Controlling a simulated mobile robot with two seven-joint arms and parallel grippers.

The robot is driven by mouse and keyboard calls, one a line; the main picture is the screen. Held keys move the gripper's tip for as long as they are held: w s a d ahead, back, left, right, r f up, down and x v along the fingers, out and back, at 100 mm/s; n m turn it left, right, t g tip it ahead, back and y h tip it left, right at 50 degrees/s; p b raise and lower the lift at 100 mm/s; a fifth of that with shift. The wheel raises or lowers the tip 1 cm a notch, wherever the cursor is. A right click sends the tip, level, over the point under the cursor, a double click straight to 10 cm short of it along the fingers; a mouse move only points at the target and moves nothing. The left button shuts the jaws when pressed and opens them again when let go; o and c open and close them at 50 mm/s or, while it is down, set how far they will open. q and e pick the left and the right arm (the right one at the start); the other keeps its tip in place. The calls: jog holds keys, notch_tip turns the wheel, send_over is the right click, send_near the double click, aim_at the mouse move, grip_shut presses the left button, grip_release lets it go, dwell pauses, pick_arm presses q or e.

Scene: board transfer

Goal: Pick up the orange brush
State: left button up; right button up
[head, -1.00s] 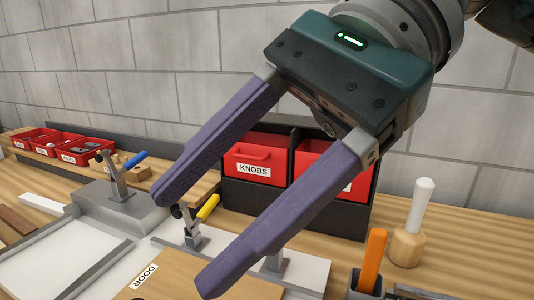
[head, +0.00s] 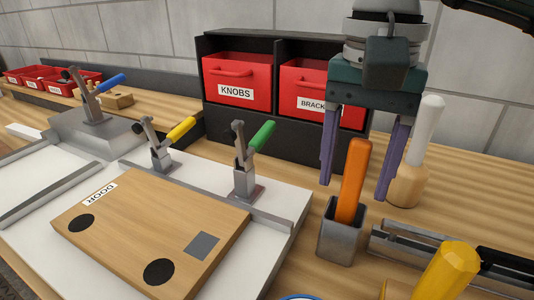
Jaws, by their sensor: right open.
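The orange brush (head: 352,180) stands upright, slightly tilted, in a small grey metal holder (head: 341,235) right of the white board. Only its orange handle shows; its lower end is hidden inside the holder. My right gripper (head: 355,190) points down, open, with its two purple fingers apart. The fingers appear on either side of the orange handle in the picture and seem to be behind it; I cannot tell the exact depth gap. My left gripper is not in view.
A white-handled wooden mallet (head: 409,180) stands close behind the right finger. Red bins (head: 237,80) in a black rack stand behind. A wooden door board (head: 150,230) lies among toggle clamps (head: 246,165) at left. A yellow handle (head: 447,270) and metal rail (head: 440,247) are at front right.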

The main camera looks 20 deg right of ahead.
aim_at(348, 202)
notch_tip(348, 202, down, 2)
jog(key=shift+f, duration=0.25)
grip_shut()
dwell(0.4)
dwell(0.3)
